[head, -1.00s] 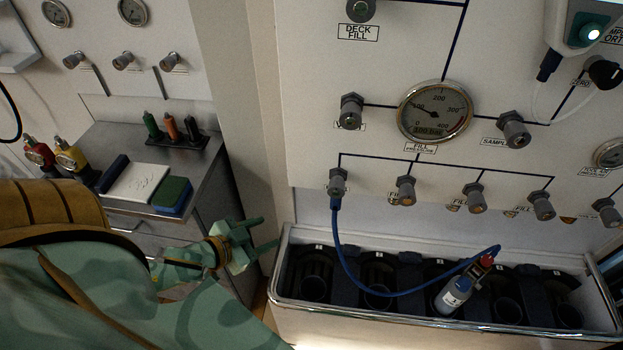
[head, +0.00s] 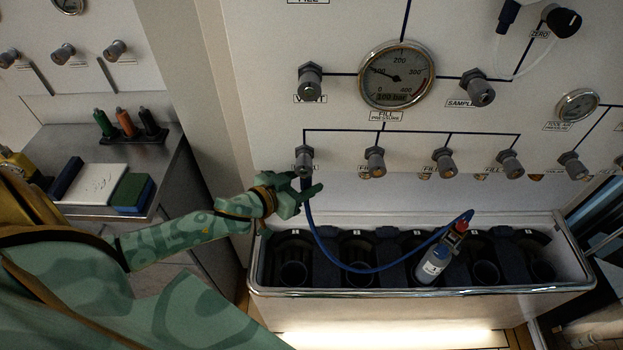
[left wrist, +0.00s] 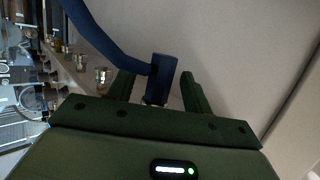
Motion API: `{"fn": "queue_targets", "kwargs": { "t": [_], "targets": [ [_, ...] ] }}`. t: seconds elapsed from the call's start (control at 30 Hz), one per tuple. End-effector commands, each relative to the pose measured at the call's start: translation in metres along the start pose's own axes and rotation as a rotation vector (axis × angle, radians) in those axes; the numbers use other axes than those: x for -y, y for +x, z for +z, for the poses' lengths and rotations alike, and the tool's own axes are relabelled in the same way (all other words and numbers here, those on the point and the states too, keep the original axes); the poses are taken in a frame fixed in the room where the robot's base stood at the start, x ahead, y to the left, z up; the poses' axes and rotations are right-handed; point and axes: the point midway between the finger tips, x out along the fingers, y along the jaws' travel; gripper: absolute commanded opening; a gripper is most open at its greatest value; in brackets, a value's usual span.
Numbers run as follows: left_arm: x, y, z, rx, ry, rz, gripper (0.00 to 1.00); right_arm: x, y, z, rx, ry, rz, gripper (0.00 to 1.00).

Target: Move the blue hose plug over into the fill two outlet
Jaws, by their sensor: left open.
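The blue hose plug (head: 305,183) hangs under the leftmost outlet (head: 304,160) of the lower row in the head view. My open left gripper (head: 313,195) is at the plug, just under that outlet. In the left wrist view the blue plug (left wrist: 163,78) stands between the two green fingers (left wrist: 158,90), with visible room on the right finger's side. Several more outlets stand to the right, the nearest being the second outlet (head: 375,162). Their labels are partly hidden, so I cannot read which is fill two. My right gripper is not in view.
The blue hose (head: 345,266) loops down to a grey bottle (head: 432,266) in the black-lined trough (head: 270,291) below the panel. A fill pressure gauge (head: 397,74) sits above the outlets. A steel cabinet (head: 185,165) with tools stands at left.

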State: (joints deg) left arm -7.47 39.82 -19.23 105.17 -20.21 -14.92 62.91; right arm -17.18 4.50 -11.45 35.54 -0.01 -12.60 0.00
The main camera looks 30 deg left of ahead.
Motion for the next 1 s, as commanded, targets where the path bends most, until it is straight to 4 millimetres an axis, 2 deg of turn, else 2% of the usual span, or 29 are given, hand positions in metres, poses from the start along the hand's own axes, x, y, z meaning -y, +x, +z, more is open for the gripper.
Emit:
{"fn": "queue_targets", "kwargs": {
  "t": [0.1,0.2,0.53,0.57,0.7,0.73,1.0],
  "targets": [
    [0.0,0.017,0.001,-0.001,-0.001,0.0,0.5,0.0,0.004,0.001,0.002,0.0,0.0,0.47],
    [0.0,0.024,0.001,0.0,0.0,0.0,0.5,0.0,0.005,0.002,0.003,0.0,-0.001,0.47],
    [0.0,0.028,0.0,0.0,-0.001,0.0,0.5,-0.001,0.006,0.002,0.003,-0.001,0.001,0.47],
    [0.0,0.028,0.0,0.0,-0.001,0.0,0.44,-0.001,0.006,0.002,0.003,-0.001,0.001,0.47],
    [0.0,0.028,0.0,0.0,-0.001,0.0,0.06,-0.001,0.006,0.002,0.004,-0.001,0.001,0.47],
    [0.0,0.028,0.0,0.0,-0.001,0.0,0.0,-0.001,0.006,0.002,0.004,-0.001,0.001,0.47],
    [-0.001,0.029,0.004,0.001,-0.002,0.001,0.0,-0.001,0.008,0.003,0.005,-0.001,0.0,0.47]
  ]
}}
